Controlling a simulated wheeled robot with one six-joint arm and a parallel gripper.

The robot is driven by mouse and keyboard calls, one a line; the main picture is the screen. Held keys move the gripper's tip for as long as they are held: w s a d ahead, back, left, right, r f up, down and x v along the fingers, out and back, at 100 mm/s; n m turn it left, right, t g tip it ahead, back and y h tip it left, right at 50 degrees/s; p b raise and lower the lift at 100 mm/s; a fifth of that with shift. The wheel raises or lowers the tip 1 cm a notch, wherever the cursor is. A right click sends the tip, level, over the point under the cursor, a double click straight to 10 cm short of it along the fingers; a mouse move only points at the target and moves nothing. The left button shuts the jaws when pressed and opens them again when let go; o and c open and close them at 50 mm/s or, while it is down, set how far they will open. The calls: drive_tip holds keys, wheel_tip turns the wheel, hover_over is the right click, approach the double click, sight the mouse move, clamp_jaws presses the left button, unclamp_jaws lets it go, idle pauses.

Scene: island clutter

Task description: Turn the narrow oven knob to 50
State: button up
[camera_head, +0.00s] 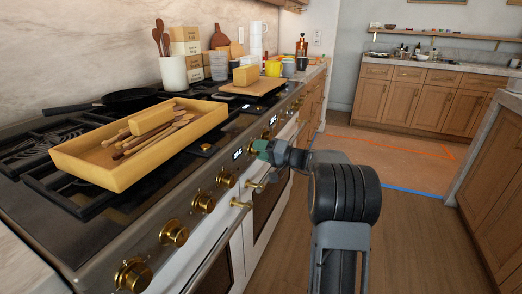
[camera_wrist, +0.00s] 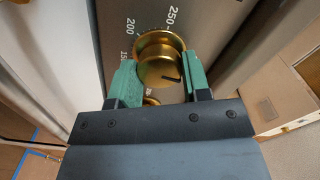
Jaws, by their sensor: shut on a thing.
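The oven knob in my grip (camera_wrist: 160,50) is brass and round, on a steel panel marked with numbers including 150, 200 and 250. A dark mark shows on its face, toward the lower right in the wrist view. The green fingers of my gripper (camera_wrist: 160,70) are shut on it, one on each side. In the head view my gripper (camera_head: 262,149) is at the range front, beside a lit display (camera_head: 238,153), and hides most of the held knob. The 50 mark is not readable.
Several other brass knobs, such as the nearest one (camera_head: 133,275), line the range front. Brass oven handles (camera_head: 242,204) stick out below. A wooden tray (camera_head: 75,163) with utensils and a black pan (camera_head: 128,97) rest on the stove. The floor (camera_head: 430,235) to the right is clear.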

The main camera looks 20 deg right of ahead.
drive_tip(key=shift+m+p, duration=2.15)
drive_tip(key=shift+m, duration=2.05)
drive_tip(key=o, duration=0.9)
drive_tip(key=p+v, duration=0.1)
drive_tip(key=v, duration=1.2)
drive_tip(key=shift+s+d+p, duration=0.25)
drive_tip(key=shift+s+p, duration=0.1)
drive_tip(key=shift+p, duration=0.05)
